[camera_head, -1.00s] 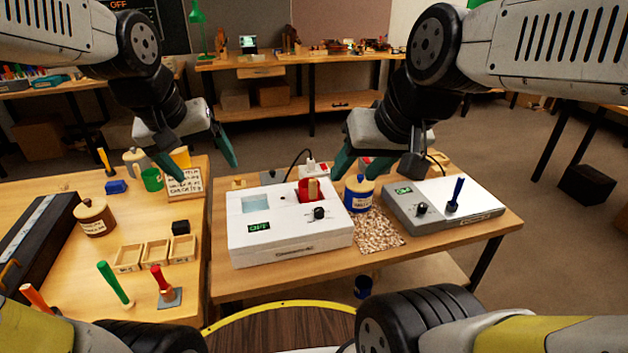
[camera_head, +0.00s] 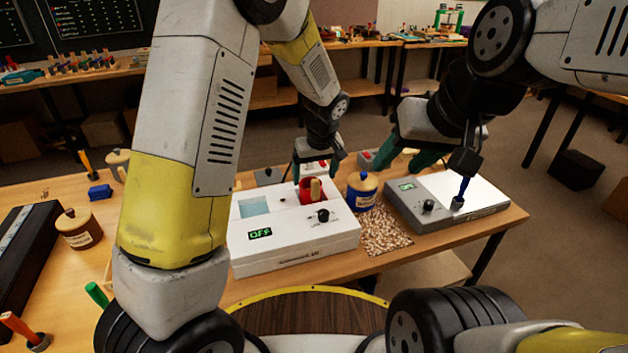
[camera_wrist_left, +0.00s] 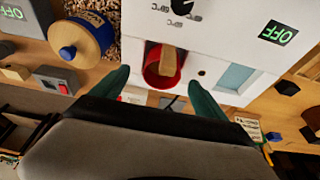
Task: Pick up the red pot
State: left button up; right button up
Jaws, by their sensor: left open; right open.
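The red pot (camera_head: 305,192) sits in the well of the white machine (camera_head: 292,236), with a wooden piece (camera_head: 315,189) standing up out of it. The red pot also shows in the left wrist view (camera_wrist_left: 151,72), between and just beyond the fingertips. My left gripper (camera_head: 317,176) is open and empty, reaching down at the back edge of the white machine with its green fingers on either side of the pot. I cannot tell whether a finger touches it. My right gripper (camera_head: 402,165) is open behind the grey machine, apart from the pot.
The grey machine (camera_head: 445,204) with a blue-handled tool (camera_head: 461,192) is further right. A red-switched box (camera_head: 316,168) is behind.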

pick_arm(q)
jog(key=x, duration=0.5)
jog(key=shift+a+f, duration=0.2)
jog(key=shift+f, duration=0.05)
jog(key=c, duration=1.5)
jog(key=shift+r, duration=0.1)
